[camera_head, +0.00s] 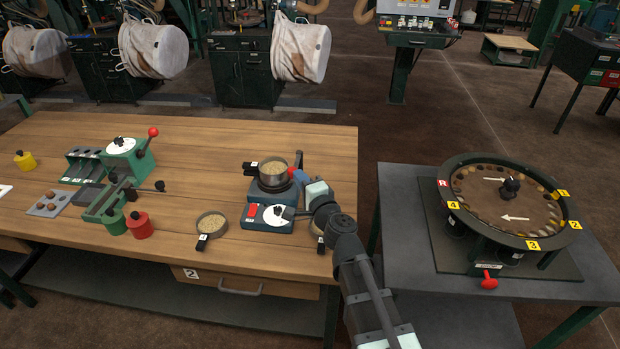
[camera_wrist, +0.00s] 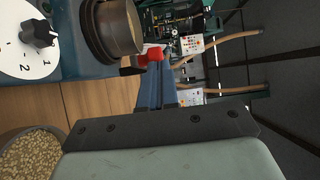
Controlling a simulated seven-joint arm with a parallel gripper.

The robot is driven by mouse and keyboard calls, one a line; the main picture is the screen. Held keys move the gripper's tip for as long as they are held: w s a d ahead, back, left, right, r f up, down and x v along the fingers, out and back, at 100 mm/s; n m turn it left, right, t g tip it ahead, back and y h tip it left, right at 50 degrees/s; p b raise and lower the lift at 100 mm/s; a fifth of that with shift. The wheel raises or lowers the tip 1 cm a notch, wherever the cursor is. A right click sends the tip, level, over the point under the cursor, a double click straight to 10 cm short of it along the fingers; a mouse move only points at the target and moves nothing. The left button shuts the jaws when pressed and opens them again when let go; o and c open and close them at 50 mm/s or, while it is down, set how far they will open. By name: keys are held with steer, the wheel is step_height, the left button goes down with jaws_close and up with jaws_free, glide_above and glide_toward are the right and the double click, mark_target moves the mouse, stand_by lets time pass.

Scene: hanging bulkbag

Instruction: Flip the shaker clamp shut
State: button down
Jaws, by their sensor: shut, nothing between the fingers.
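The shaker (camera_head: 270,200) is a teal unit near the table's right edge, with a white dial (camera_head: 277,215) and a red switch (camera_head: 252,210). A round sieve pan (camera_head: 273,176) with grain sits on top, and its side shows in the wrist view (camera_wrist: 118,30). A dark upright piece (camera_head: 299,158) at the pan's right side looks like the clamp, standing up. My gripper (camera_head: 299,176) has its blue fingers shut beside the pan's right side; they show in the wrist view (camera_wrist: 155,80). A red piece (camera_wrist: 153,53) is at their tips; I cannot tell whether it belongs to the clamp. Contact is unclear.
A grain pan (camera_head: 211,223) lies left of the shaker; another (camera_head: 318,228) is partly hidden by my arm. A green lever device (camera_head: 115,185) and red and green weights stand further left. A round rotary divider (camera_head: 508,200) stands on the separate grey table to the right.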

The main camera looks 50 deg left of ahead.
steer(key=s+a, duration=0.6)
steer(key=a, duration=0.4)
steer(key=shift+s+a, duration=0.35)
stand_by(0.5)
steer(key=s+d, duration=0.2)
steer(key=d, duration=1.1)
steer(key=shift+s+d, duration=0.25)
steer(key=shift+s, duration=0.1)
